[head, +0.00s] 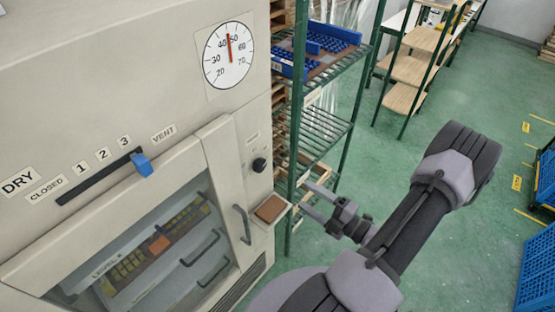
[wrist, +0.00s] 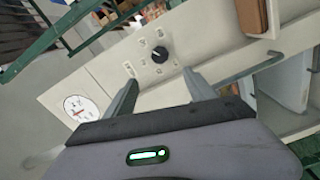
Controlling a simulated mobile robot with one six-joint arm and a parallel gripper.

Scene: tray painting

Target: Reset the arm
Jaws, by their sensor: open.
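My gripper (head: 307,197) is open and empty in the head view, at the end of my arm and to the right of the cream drying machine (head: 110,75). Its fingers point left toward the small ledge with a brown block (head: 270,208), apart from it in the picture. In the wrist view my gripper (wrist: 160,78) shows two spread fingers with nothing between them. Beyond them are the machine's black knob (wrist: 160,54), round dial (wrist: 80,105) and the brown block (wrist: 251,16).
The machine's blue slider (head: 142,165) sits at the right end of its slot, near VENT. The windowed door has a handle (head: 242,224). A green rack (head: 325,120) stands behind my gripper. Blue crates (head: 538,265) are at the right edge. Green floor (head: 400,150) is open between.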

